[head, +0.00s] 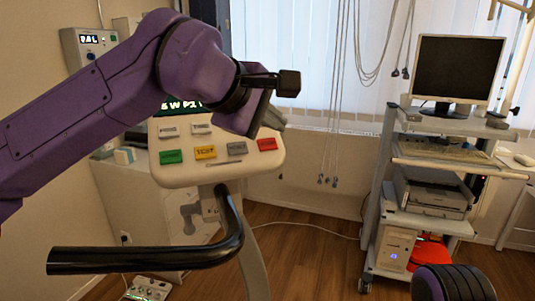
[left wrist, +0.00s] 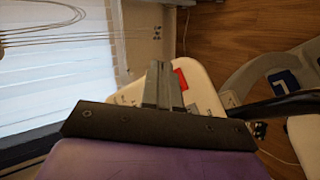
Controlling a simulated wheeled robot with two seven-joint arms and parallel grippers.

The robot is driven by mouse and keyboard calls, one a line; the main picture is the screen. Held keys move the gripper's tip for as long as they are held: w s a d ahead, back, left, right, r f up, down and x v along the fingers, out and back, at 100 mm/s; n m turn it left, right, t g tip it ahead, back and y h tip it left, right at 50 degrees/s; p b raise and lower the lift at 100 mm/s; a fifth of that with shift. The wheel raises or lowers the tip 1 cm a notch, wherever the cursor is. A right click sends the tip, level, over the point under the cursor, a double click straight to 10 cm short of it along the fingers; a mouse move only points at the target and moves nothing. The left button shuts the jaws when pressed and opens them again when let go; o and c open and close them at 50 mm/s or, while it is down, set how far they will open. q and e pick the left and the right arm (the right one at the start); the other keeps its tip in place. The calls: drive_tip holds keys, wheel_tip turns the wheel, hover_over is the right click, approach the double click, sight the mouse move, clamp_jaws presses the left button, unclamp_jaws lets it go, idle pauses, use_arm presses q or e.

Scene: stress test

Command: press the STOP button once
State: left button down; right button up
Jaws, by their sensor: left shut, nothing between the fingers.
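The pale console (head: 217,170) of an exercise machine stands left of centre in the head view. Its lower row has a green button (head: 170,156), a yellow button (head: 205,152) whose small lettering seems to read STOP, a grey button (head: 237,148) and a red button (head: 267,144). My left gripper (head: 288,84) is shut and empty, above and in front of the console's right side. My left arm hides much of the console's display. In the left wrist view the shut fingers (left wrist: 162,72) overlap the console, with the red button (left wrist: 181,78) beside them. My right gripper is out of view.
A black handlebar (head: 150,257) sticks out in front of the console. A wheeled cart (head: 400,175) with a monitor (head: 458,70), keyboard and printer stands at the right. Cables hang before the window blinds (head: 300,60). Open wooden floor lies between the console and cart.

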sight(267, 144)
use_arm(q)
drive_tip(key=w+f, duration=0.1)
drive_tip(key=w+a+f, duration=0.1)
drive_tip(key=shift+f, duration=0.35)
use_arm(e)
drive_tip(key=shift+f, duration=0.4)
use_arm(q)
drive_tip(key=shift+d, duration=0.1)
idle(1.1)
drive_tip(key=shift+w+f, duration=0.1)
drive_tip(key=shift+w, duration=0.05)
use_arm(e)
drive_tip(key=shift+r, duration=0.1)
use_arm(q)
drive_tip(key=shift+w+f, duration=0.1)
drive_tip(key=shift+f, duration=0.1)
